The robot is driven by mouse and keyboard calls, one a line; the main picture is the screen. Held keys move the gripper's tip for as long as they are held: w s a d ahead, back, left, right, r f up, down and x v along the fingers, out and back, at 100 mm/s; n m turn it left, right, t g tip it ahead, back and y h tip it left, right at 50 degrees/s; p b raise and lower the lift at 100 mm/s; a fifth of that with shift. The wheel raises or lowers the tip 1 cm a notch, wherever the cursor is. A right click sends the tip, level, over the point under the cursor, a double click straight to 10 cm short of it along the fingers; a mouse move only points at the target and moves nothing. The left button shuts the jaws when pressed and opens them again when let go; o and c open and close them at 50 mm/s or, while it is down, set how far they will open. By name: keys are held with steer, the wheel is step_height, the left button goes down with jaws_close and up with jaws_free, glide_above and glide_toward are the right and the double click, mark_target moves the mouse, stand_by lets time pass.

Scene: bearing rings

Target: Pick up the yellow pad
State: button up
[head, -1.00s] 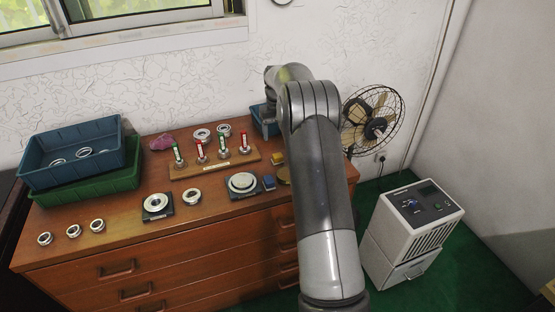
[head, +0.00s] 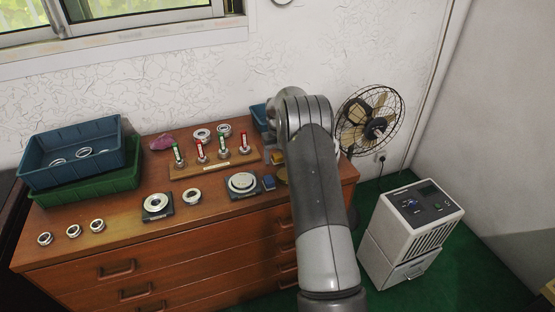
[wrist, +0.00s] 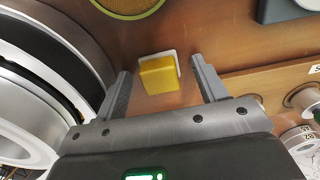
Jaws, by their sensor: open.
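The yellow pad (wrist: 158,76) is a small yellow block with a whitish edge along one side, on the brown wooden top. In the head view the yellow pad (head: 277,158) shows small, just left of my arm. My gripper (wrist: 160,67) is open and empty in the wrist view. Its two fingers stand on either side of the pad in the picture, with a gap on each side. I cannot tell how far the fingertips are above the wood. In the head view my arm mostly hides the gripper.
A wooden stand with red and green pegs (head: 214,162) is to the left. A blue bin (head: 259,117) is behind. A fan (head: 371,120) stands at right.

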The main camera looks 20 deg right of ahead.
mark_target(277, 155)
steer(key=shift+c, duration=0.5)
steer(key=c, duration=1)
steer(key=shift+o, duration=0.2)
step_height(277, 155, up, 10)
steer(key=o, duration=0.4)
steer(key=c, duration=0.3)
